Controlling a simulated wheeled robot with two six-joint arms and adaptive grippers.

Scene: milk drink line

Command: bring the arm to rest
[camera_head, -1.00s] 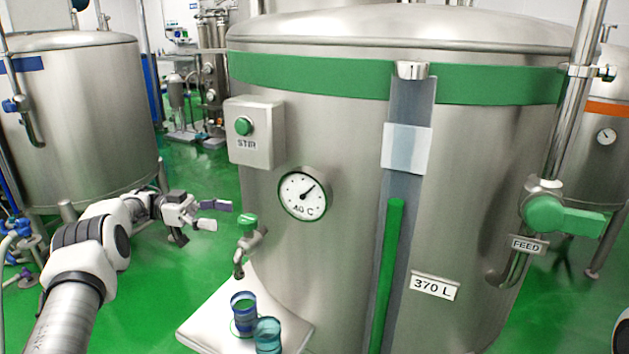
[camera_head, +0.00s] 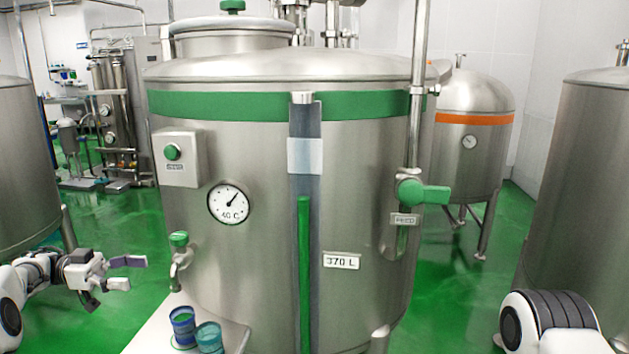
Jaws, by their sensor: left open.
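My left gripper (camera_head: 128,272) is at the lower left of the head view, its two fingers apart and nothing between them. It hangs in free air, left of the large green-banded tank (camera_head: 265,240) and apart from it. Part of my right arm (camera_head: 550,322) shows at the lower right, but its gripper is out of view.
A small tap (camera_head: 179,254) on the tank is right of my left gripper. Below it, a white shelf (camera_head: 148,333) holds a blue cup (camera_head: 183,327) and a teal cup (camera_head: 209,337). A green-handled feed valve (camera_head: 422,193) sticks out at the tank's right.

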